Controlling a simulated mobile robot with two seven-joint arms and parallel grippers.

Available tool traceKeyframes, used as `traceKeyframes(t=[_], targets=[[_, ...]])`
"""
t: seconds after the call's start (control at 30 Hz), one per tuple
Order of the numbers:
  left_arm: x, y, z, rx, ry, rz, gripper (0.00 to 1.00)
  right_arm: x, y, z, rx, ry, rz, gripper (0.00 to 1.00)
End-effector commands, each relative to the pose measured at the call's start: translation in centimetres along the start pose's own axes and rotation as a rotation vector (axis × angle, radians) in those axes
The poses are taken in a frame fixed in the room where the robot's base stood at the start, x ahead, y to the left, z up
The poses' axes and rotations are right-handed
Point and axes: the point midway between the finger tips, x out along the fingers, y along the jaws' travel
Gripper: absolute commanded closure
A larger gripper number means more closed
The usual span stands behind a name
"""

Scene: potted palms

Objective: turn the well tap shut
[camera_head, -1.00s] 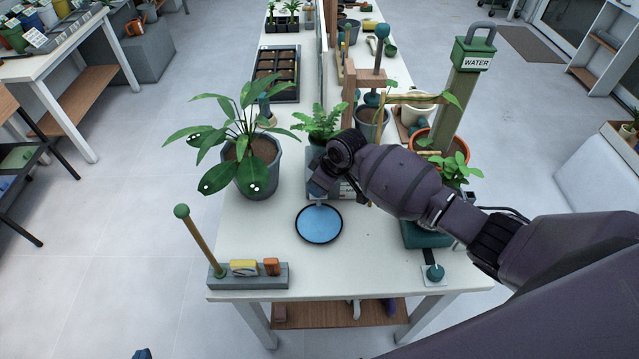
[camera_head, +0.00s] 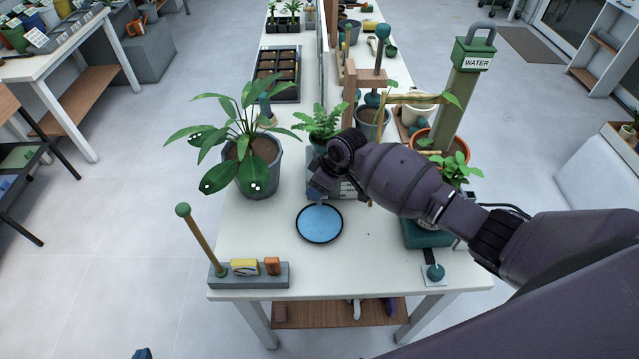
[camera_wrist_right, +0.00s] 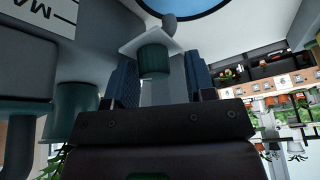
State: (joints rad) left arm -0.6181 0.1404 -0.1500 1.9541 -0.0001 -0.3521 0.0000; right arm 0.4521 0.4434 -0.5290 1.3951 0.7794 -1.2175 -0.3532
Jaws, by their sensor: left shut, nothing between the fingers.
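In the right wrist view, a dark green knob (camera_wrist_right: 154,62) sits on a white square plate (camera_wrist_right: 151,38), with a grey spout above it and a blue water dish (camera_wrist_right: 190,4) at the top. My right gripper (camera_wrist_right: 160,82) is open, its dark blue fingers on either side of the knob with a visible gap on the right. In the head view, my right gripper (camera_head: 319,190) hangs over the table just behind the round blue dish (camera_head: 319,224); the wrist hides the knob there. The tip of my left gripper (camera_head: 141,354) shows at the bottom edge, shut and empty.
A large potted plant (camera_head: 252,172) stands left of the dish. A grey holder (camera_head: 250,282) with a green-topped stick is at the front left. A small teal knob (camera_head: 435,271) on a white plate and a green WATER post (camera_head: 466,95) are to the right.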

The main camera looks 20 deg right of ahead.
Motion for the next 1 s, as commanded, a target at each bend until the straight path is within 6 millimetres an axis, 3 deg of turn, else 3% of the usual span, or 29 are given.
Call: traceKeyframes(t=[0.63,1.0], targets=[[0.01,0.01,-0.02,0.0,0.0,0.0,1.0,-0.21,0.58,0.1,0.023,0.001,0.021,0.45],[0.02,0.01,-0.02,0.0,0.001,0.0,1.0,-0.04,0.29,0.23,0.267,0.008,0.118,0.45]])
